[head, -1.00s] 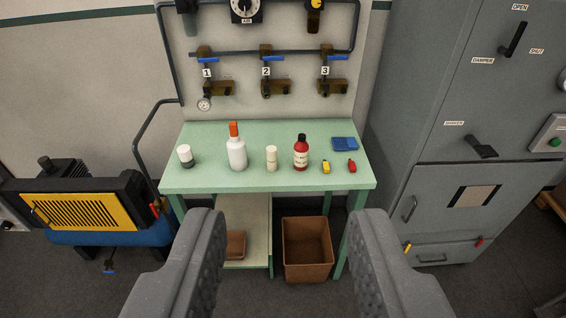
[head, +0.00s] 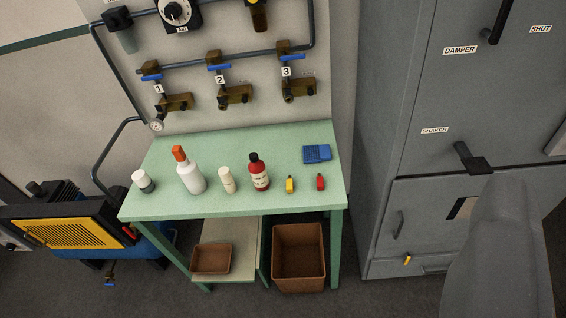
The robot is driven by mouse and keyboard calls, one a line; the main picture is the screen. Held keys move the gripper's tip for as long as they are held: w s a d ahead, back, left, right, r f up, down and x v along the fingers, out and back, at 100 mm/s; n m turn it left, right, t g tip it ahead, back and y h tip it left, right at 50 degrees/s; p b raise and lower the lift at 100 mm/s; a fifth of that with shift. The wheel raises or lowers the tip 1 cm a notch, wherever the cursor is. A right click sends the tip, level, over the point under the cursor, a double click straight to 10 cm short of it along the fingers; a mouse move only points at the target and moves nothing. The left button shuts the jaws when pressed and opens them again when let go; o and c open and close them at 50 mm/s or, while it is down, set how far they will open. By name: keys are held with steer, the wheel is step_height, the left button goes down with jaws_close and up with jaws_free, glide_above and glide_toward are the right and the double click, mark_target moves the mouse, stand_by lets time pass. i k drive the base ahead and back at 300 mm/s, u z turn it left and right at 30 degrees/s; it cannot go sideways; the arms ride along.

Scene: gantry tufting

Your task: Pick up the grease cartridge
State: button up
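A green table (head: 235,206) holds a row of small items. From left to right these are a white jar with a dark base (head: 143,181), a white bottle with an orange cap (head: 190,176), a cream cylinder (head: 227,181) and a red bottle with a dark cap (head: 260,177). Their labels are too small to read, so I cannot tell for sure which is the grease cartridge. Only one grey finger of my gripper (head: 500,255) shows, at the lower right, in front of the grey cabinet. It appears clear of the table items. The other finger is out of view.
A small yellow item (head: 290,186), a red one (head: 320,182) and a blue block (head: 317,154) are on the table's right. Numbered valves and pipes (head: 215,70) are on the panel behind. A brown bin (head: 299,262) stands below. A grey cabinet (head: 385,170) stands right.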

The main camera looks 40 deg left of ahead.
mark_target(226, 178)
steer(key=u, duration=0.1)
steer(key=i, duration=1.05)
steer(key=u, duration=0.55)
